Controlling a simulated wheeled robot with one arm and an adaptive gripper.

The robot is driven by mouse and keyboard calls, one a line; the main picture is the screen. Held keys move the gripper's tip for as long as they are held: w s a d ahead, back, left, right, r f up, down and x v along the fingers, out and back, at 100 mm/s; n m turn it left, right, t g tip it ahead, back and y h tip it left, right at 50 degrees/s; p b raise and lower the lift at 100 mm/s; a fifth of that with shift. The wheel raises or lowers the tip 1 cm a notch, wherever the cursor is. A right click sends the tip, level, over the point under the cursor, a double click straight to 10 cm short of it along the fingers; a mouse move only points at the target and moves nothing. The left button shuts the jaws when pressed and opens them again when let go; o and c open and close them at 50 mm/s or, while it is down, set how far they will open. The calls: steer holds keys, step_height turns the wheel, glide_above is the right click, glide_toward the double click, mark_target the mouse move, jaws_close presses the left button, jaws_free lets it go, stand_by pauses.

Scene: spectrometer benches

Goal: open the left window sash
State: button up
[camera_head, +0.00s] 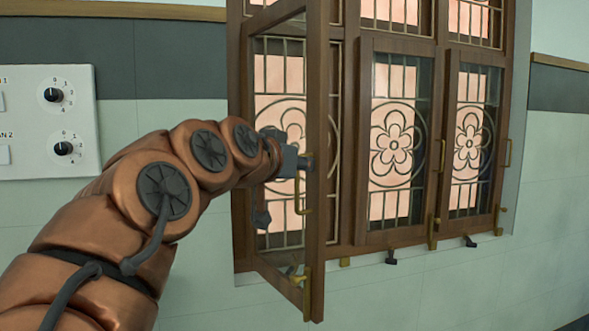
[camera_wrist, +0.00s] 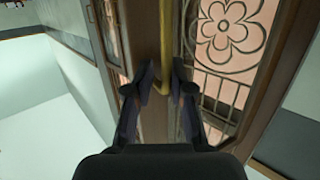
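The left window sash (camera_head: 317,230) is a brown wooden frame with a flower grille. It stands swung out from the window, at an angle to the wall. Its brass handle (camera_head: 300,197) is on the free edge stile. My gripper (camera_head: 300,163) is at this stile, by the upper part of the handle. In the wrist view, my gripper (camera_wrist: 163,76) has its two dark fingers on either side of the brass handle (camera_wrist: 163,50), with a gap showing around it. The fingertips are close to the wood; whether they touch it cannot be told.
The middle sash (camera_head: 367,190) and right sash (camera_head: 453,170) sit in the window frame with brass handles. Small stays and catches line the sill. A white panel with two dials (camera_head: 80,120) is on the wall at the left. The wall below the window is clear.

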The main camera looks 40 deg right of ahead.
step_height(320, 180, up, 10)
steer(key=w+a+n+t+h, duration=0.1)
steer(key=w+a+t, duration=0.1)
steer(key=shift+w+a+f+h, duration=0.2)
steer(key=shift+w+a+h, duration=0.05)
steer(key=shift+h, duration=0.05)
steer(key=s+f, duration=0.1)
steer(key=f, duration=0.1)
steer(key=s+d+f+g+y, duration=0.1)
steer(key=f, duration=0.1)
steer(key=s+f+m+g+y, duration=0.1)
steer(key=f, duration=0.1)
steer(key=shift+s+d+f, duration=0.2)
steer(key=shift+s+f, duration=0.1)
steer(key=shift+s, duration=0.1)
steer(key=w+a+f, duration=0.1)
steer(key=a+f, duration=0.1)
steer(key=a, duration=0.6)
steer(key=shift+w+g, duration=0.2)
steer(key=shift+g, duration=0.1)
steer(key=shift+c, duration=0.2)
